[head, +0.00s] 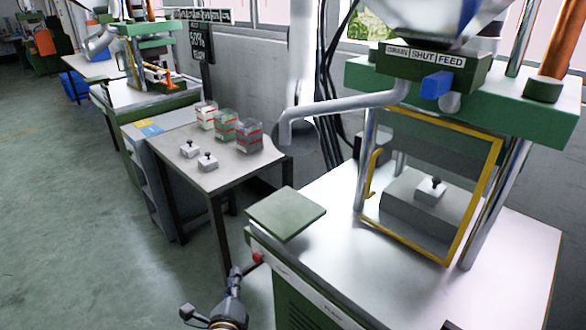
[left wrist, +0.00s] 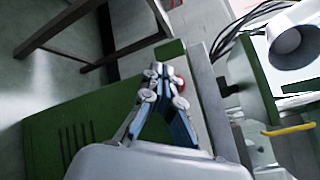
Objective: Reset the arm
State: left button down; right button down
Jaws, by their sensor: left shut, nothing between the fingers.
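My left gripper (head: 243,268) comes up from the bottom of the head view and is close to a red button (head: 258,257) on the green front of the near press. In the left wrist view, the gripper (left wrist: 158,72) is shut with nothing between its fingertips. The red button (left wrist: 179,83) shows just beside and partly behind the fingers. I cannot tell whether they touch. My right gripper is not seen.
The near press (head: 330,262) has a yellow-framed guard (head: 452,126) and a white block inside. A green plate (head: 287,213) juts from its corner. Open floor (head: 60,220) lies left.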

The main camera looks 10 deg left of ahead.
pick_arm(q)
jog(key=s+a+f+n+g+p, duration=0.15)
jog(key=s+f+n+g, duration=0.4)
jog(key=f, duration=0.85)
jog(key=s+a+f+n+g+p, duration=0.1)
jog(key=s+a+f+n+g, duration=0.2)
jog(key=s+f, duration=0.75)
jog(key=s+d+f+n+g+h+p, duration=0.1)
jog(key=s+f+n+g, duration=0.2)
jog(key=s+f+n, duration=0.4)
jog(key=s+d+f+n+g+h, duration=0.1)
jog(key=s+f+n+g, duration=0.3)
jog(key=s+f, duration=0.7)
jog(key=s+n, duration=0.2)
jog(key=s, duration=1.1)
jog(key=shift+s+f+n+p, duration=0.15)
jog(key=shift+s+n+p, duration=0.15)
jog(key=shift+n+p, duration=0.1)
jog(key=shift+g, duration=0.25)
